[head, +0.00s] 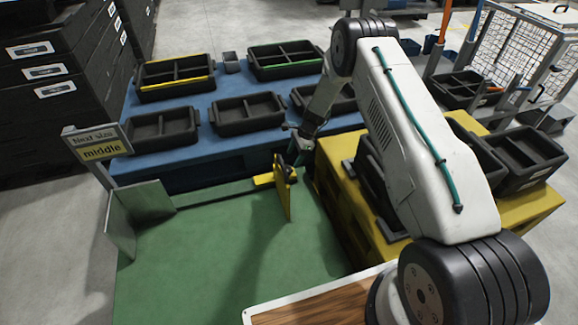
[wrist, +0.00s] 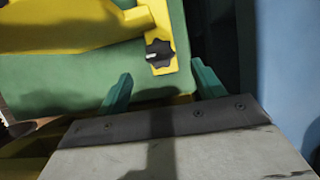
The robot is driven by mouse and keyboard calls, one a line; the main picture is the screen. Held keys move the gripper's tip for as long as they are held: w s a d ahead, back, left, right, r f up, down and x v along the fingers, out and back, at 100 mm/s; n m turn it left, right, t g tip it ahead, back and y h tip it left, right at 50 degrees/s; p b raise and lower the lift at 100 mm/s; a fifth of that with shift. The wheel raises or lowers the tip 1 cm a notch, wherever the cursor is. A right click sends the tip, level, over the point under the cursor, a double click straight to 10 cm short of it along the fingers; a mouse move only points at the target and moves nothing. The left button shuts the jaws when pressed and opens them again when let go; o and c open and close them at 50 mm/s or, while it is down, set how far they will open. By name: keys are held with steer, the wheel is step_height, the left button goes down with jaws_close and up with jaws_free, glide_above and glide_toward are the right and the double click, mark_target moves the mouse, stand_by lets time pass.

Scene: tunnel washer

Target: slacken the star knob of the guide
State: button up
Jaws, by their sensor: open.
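The yellow guide (head: 284,190) stands upright at the right rear of the green table (head: 215,245). In the wrist view the guide (wrist: 80,28) crosses the top left, and its black star knob (wrist: 159,54) sits on the yellow bracket. A pale mark shows on the knob's face. My gripper (wrist: 158,88) has its two teal fingers spread apart and empty. The knob lies ahead of the gap between the fingertips, and I see no contact. In the head view my gripper (head: 298,150) is beside the guide, partly hidden by my arm.
A blue table (head: 190,105) with several black trays stands behind. A yellow stand (head: 525,205) with black bins is at right. A sign (head: 100,144) reads "Next size middle". Metal plates (head: 122,222) stand at the green table's left edge; its middle is clear.

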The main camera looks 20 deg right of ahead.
mark_target(289, 168)
steer(key=x, duration=0.6)
steer(key=c, duration=1)
